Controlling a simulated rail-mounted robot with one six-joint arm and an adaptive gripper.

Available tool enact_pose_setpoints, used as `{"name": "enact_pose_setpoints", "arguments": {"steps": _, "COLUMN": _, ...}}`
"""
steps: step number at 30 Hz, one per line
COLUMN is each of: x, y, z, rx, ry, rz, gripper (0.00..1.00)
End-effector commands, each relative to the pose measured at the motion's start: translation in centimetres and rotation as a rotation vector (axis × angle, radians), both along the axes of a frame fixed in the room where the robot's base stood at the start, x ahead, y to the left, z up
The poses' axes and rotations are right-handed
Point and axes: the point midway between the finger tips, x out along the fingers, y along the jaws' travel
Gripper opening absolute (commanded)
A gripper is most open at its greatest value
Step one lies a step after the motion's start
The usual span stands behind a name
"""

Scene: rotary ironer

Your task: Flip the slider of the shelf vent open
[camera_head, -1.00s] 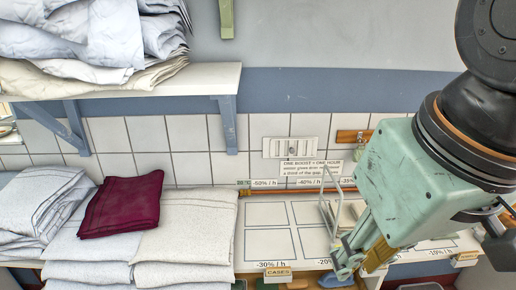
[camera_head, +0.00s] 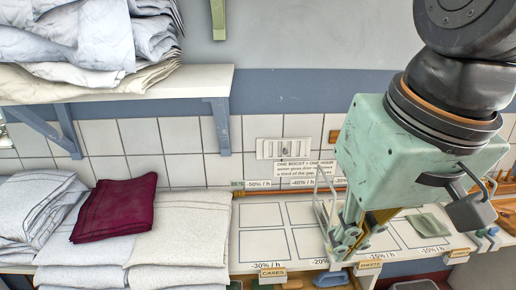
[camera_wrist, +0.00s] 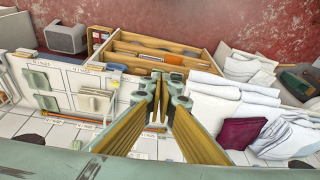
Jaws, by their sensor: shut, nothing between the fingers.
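The shelf vent (camera_head: 267,148) is a white slotted plate on the tiled wall, above the shelf with the marked squares, in the head view. A small grey knob, seemingly its slider (camera_head: 284,152), sits near the plate's middle; its exact setting is too small to tell. My gripper (camera_head: 342,248) points down over the shelf, to the right of the vent and lower in the picture, apart from it. Its fingers are shut and empty. In the wrist view my gripper (camera_wrist: 165,85) shows its fingertips together, and I cannot make out the vent there.
A white notice (camera_head: 305,169) hangs just below the vent. A thin wire frame (camera_head: 320,205) stands beside my gripper. Folded white linen and a dark red cloth (camera_head: 115,207) lie at left. An upper shelf (camera_head: 150,85) with linen juts out at upper left.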

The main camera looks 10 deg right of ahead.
Motion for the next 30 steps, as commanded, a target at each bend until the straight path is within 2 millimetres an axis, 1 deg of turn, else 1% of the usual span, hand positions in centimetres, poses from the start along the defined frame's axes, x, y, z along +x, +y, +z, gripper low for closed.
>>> {"name": "enact_pose_setpoints", "arguments": {"steps": 14, "x": 5.0, "y": 0.5, "z": 2.4, "rx": 0.104, "ry": 0.075, "rz": -0.149, "gripper": 0.00}}
{"name": "enact_pose_setpoints", "arguments": {"steps": 30, "x": 11.2, "y": 0.7, "z": 4.2, "rx": 0.222, "ry": 0.161, "rz": -0.314, "gripper": 0.00}}
